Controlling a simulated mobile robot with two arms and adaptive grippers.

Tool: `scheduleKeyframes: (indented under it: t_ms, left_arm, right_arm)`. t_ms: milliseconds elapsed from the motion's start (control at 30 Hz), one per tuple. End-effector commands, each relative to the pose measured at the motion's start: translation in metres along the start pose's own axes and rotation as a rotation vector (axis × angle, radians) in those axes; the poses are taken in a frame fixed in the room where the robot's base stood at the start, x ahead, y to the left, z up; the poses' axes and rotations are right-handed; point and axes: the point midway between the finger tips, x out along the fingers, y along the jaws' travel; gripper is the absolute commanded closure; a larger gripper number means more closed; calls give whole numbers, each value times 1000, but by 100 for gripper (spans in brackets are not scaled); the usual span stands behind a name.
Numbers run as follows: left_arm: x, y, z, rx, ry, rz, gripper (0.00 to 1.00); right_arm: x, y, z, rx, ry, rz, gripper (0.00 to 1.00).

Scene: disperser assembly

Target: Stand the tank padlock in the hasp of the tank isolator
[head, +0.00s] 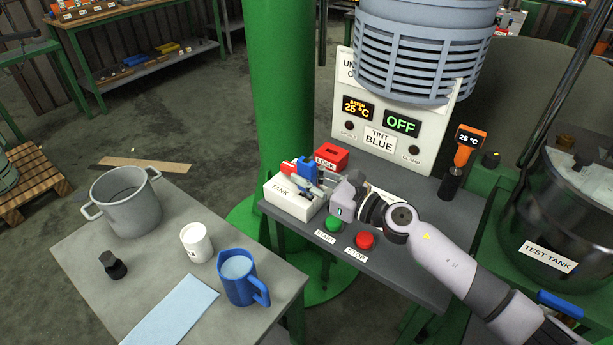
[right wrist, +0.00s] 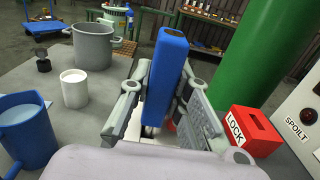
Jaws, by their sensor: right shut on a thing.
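The tank padlock (head: 307,166) has a blue body and is gripped over the tank isolator (head: 284,200), a white box labelled TANK with a red part (head: 288,168) at its back left. My right gripper (head: 313,184) is shut on the padlock. In the right wrist view the blue body (right wrist: 165,75) stands roughly upright between the two fingers. The shackle and the hasp are hidden by the fingers and padlock, so I cannot tell whether they are engaged. My left gripper is not in view.
A red LOCK box (head: 331,154) stands just behind the isolator. Green (head: 333,223) and red (head: 365,240) buttons lie in front. A control panel (head: 388,125) stands behind. A side table holds a pot (head: 125,205), white cup (head: 196,243) and blue jug (head: 238,282).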

Motion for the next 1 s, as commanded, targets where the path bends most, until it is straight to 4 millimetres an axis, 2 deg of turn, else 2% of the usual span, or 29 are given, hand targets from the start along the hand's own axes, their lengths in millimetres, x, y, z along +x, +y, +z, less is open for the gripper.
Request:
scheduleKeyframes:
  t_ms: [133,167,500,1000]
  left_arm:
    - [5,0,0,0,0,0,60]
    - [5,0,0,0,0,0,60]
    - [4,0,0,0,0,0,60]
    - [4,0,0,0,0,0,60]
  right_arm:
    - [0,0,-5,0,0,0,100]
    - [0,0,-5,0,0,0,82]
    - [-1,-1,-6,1,4,-3,59]
    - [-1,-3,-7,0,6,-8,59]
